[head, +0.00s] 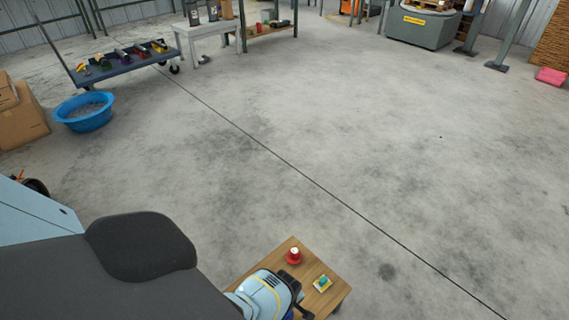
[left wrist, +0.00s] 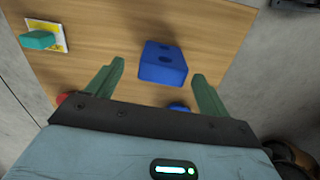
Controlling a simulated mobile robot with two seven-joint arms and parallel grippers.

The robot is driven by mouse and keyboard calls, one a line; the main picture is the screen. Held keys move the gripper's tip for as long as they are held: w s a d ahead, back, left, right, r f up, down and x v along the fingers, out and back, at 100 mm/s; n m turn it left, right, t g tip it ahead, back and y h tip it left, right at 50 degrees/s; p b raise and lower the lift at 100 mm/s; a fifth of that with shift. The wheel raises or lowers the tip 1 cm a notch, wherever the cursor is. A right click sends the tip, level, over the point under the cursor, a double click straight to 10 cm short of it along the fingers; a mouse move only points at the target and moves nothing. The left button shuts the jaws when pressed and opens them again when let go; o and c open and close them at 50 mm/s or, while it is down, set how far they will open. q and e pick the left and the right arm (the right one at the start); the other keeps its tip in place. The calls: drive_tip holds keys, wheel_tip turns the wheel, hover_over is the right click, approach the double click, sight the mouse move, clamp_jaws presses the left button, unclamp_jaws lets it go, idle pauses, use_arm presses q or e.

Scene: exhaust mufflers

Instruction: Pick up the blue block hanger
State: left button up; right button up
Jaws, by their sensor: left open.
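The blue block hanger (left wrist: 163,62) is a blue block with dark holes in its face, lying on a small wooden table (left wrist: 100,20) in the left wrist view. My left gripper (left wrist: 158,72) is open, its two green fingers spread to the left and right of the block's near side. No contact between fingers and block shows. In the head view my left gripper (head: 296,298) is over the small table, and it hides the block there. My right gripper is in neither view.
On the table are a red round piece (head: 294,257) and a yellow-and-white plate (head: 322,284) with a teal block. Another blue piece (left wrist: 178,107) shows by my gripper's base. A blue tub (head: 84,113) and a loaded cart (head: 120,67) stand far left. The middle floor is clear.

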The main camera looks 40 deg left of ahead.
use_arm(q)
drive_tip(key=f, duration=0.1)
drive_tip(key=f+b, duration=0.2)
drive_tip(key=shift+s+f, duration=0.25)
drive_tip(key=shift+f, duration=0.05)
drive_tip(key=shift+f+b, duration=0.35)
drive_tip(key=shift+b, duration=0.2)
drive_tip(key=shift+f, duration=0.15)
drive_tip(key=shift+w, duration=0.1)
drive_tip(key=c, duration=1.1)
drive_tip(key=shift+r, duration=0.25)
